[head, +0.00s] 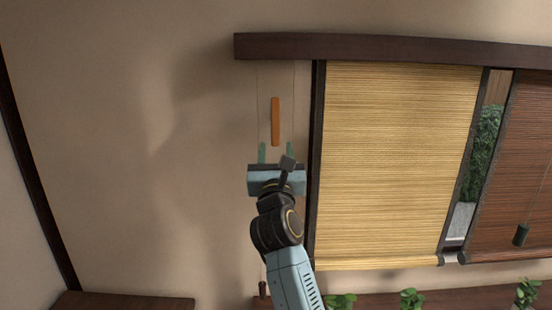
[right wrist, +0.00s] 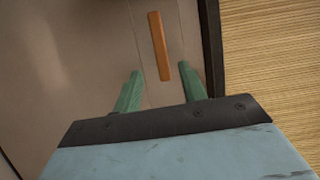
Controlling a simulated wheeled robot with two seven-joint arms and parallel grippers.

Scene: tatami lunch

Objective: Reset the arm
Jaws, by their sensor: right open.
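My right gripper (head: 276,151) is raised in front of the beige wall, left of the window. An upright orange bar (head: 275,121) shows just beyond the fingertips, and nothing is between the fingers. In the right wrist view the open fingers (right wrist: 163,88) also stand apart, with the orange bar (right wrist: 159,46) beyond them. I cannot tell the exact gap in depth. My left gripper is not in view.
A yellow bamboo blind (head: 395,160) hangs right of my arm under a dark beam (head: 390,48). A brown blind (head: 510,155) with a dark cord pull (head: 521,235) hangs farther right. Thin cords run down near the gripper. Small plants (head: 411,298) line the bottom. The left wall is clear.

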